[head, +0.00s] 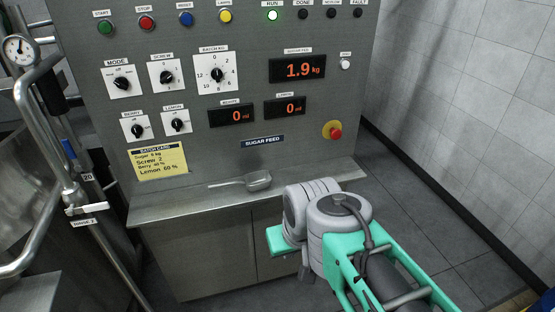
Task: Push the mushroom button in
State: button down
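The mushroom button (335,132) is a red knob on a round yellow base. It sits on the lower right of the grey control panel (240,115), below the lemon display. My arm (340,215) reaches in from the lower right, in front of the panel's ledge. It is below the button in the picture and apart from it. My gripper's fingers cannot be made out; the arm's joints hide most of that end. Whether it is open or shut does not show.
A metal scoop (250,182) lies on the ledge (200,204) left of my arm. Pipes (60,160) stand at the left. Tiled floor (430,200) is clear at the right.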

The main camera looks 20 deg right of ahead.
aim_at(335, 134)
jog(key=z, duration=1.45)
jog(key=i, duration=0.65)
jog(key=u, duration=2.45)
